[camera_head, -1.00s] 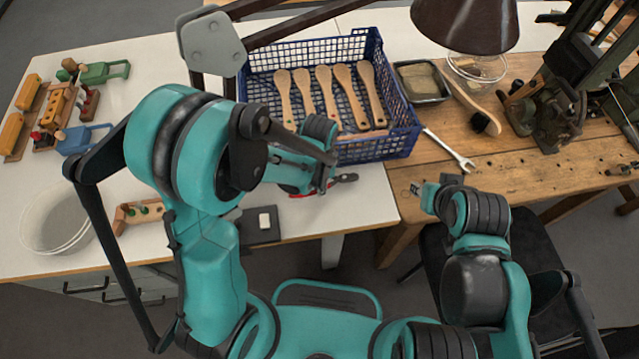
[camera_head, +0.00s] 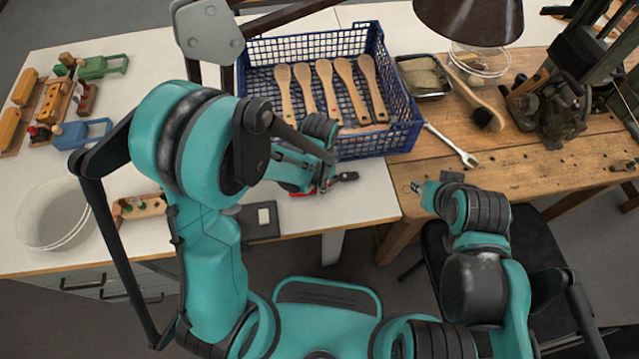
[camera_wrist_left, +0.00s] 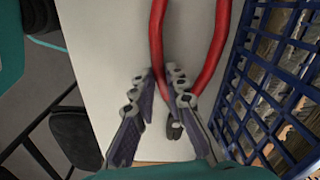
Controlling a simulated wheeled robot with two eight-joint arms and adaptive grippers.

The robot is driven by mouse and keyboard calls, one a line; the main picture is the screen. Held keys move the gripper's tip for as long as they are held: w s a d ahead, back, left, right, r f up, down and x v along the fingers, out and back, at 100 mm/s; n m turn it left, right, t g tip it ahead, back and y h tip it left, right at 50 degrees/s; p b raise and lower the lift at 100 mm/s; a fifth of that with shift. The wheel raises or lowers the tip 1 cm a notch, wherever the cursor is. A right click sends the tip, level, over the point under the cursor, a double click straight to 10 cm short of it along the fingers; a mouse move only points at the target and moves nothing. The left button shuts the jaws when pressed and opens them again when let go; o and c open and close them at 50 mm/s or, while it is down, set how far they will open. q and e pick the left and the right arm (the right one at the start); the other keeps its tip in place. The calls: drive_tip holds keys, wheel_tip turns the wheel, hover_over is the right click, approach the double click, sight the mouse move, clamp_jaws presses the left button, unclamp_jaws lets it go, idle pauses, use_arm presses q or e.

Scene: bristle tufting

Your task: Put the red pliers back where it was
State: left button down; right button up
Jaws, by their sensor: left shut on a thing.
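The red pliers (camera_head: 303,193) are at the white table's front edge, just in front of the blue crate (camera_head: 400,140), mostly hidden by my left gripper in the head view. In the left wrist view, the two red handles (camera_wrist_left: 214,50) spread toward the top and the dark jaw tip (camera_wrist_left: 174,131) lies between my fingers. My left gripper (camera_head: 325,180) is shut on the pliers, and its fingers (camera_wrist_left: 160,85) show on both sides of them. I cannot tell whether the pliers touch the table. My right gripper (camera_head: 420,188) is over the wooden bench's front edge, away from the pliers; its jaw state is unclear.
The crate holds several wooden brushes (camera_head: 327,90). A wrench (camera_head: 452,146), a dark tray (camera_head: 424,78) and a black clamp machine (camera_head: 555,110) are on the bench. A dark pad (camera_head: 260,225) lies at the front edge.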

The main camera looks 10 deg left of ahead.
use_arm(q)
drive_tip(key=shift+f, duration=0.2)
drive_tip(key=c, duration=1.5)
unclamp_jaws()
drive_tip(key=shift+o, duration=0.2)
drive_tip(key=shift+r, duration=0.1)
wheel_tip(320, 180, up, 12)
drive_tip(key=shift+s, duration=0.1)
